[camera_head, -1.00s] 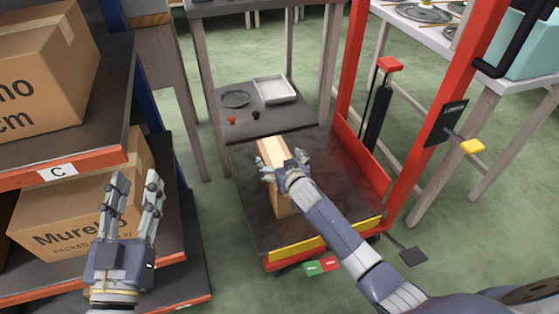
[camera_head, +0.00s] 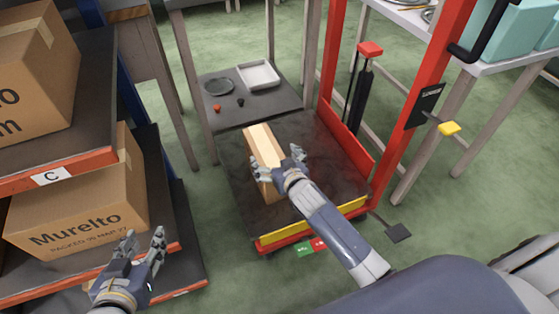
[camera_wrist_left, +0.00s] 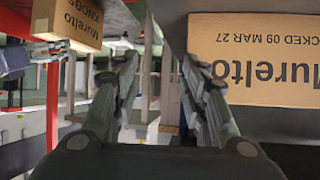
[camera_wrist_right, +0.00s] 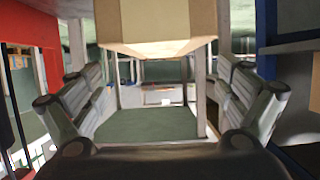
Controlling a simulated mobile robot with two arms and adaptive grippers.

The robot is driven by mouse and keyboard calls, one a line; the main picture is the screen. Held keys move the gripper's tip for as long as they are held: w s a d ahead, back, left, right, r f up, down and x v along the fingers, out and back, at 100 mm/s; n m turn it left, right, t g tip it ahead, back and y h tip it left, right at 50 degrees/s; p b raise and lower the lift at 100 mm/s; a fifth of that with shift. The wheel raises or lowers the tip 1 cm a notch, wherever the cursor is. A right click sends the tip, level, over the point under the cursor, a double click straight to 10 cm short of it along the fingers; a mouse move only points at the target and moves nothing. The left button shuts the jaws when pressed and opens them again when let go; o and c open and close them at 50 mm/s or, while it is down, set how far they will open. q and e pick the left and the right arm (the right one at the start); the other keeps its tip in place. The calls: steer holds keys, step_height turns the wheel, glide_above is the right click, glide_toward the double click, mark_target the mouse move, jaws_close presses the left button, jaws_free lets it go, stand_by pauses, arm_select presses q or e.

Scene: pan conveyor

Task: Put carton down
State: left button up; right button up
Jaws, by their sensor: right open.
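The carton (camera_head: 264,147), long and light brown, is on the dark platform (camera_head: 335,165) of the red lift; I cannot tell whether it rests fully on it. My right gripper (camera_head: 278,168) is open, its fingers spread around the carton's near part, hiding some of it. In the right wrist view the carton (camera_wrist_right: 158,22) is above and beyond the open fingers. The left wrist view shows the carton (camera_wrist_left: 72,22) with "Murelto KNOBS" printed on it. My left gripper (camera_head: 143,247) is open and empty in front of the shelf, well left of the carton.
Large Murelto boxes (camera_head: 75,212) fill the shelf on the left. A grey table (camera_head: 215,117) behind the platform holds a white tray (camera_head: 258,74), a dark plate and small knobs. The lift's red post (camera_head: 425,75) stands right of the platform. Bare platform lies right of the carton.

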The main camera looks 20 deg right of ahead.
arm_select(q)
steer(key=s+a+f+g, duration=0.1)
steer(key=s+f+g, duration=0.2)
steer(key=s+f, duration=0.1)
steer(key=shift+s+a+y+p, duration=0.4)
steer(key=shift+p, duration=0.05)
arm_select(e)
steer(key=s+a+r+n+g, duration=0.1)
steer(key=s+r+g, duration=0.1)
steer(key=s, duration=1)
steer(key=s+r+g+y, duration=0.1)
steer(key=s+r+g, duration=0.2)
steer(key=s, duration=0.9)
steer(key=shift+s+a+n, duration=0.2)
steer(key=shift+a+n, duration=0.15)
steer(key=shift+n, duration=0.05)
arm_select(q)
steer(key=shift+f, duration=0.1)
